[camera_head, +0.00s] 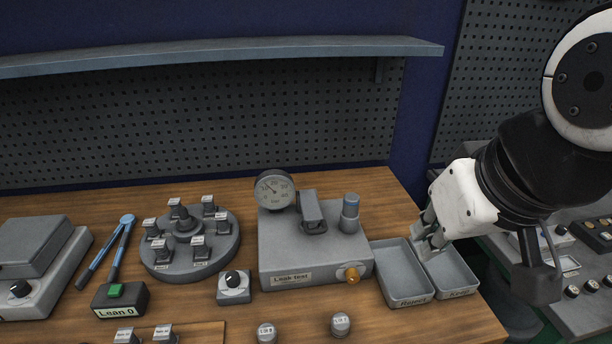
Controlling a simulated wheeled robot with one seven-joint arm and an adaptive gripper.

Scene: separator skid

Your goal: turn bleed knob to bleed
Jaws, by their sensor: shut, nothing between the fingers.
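The leak test box (300,255) stands on the bench, with a round dial gauge (274,190) at its top left. A brass knob (352,275) sits on its front face at the right. A small grey box (234,295) to its left carries a black knob (233,278) with a light mark. No bleed label is readable on either knob. My gripper (430,246) is shut and empty, fingers down, over the two trays to the right of the leak test box. It is apart from both knobs.
A reject tray (403,300) and an accept tray (467,287) lie under my gripper. A round rack (190,267) with several labelled parts stands left. Two small cylinders (340,324) (267,333) stand in front. A shelf (220,53) overhangs the back.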

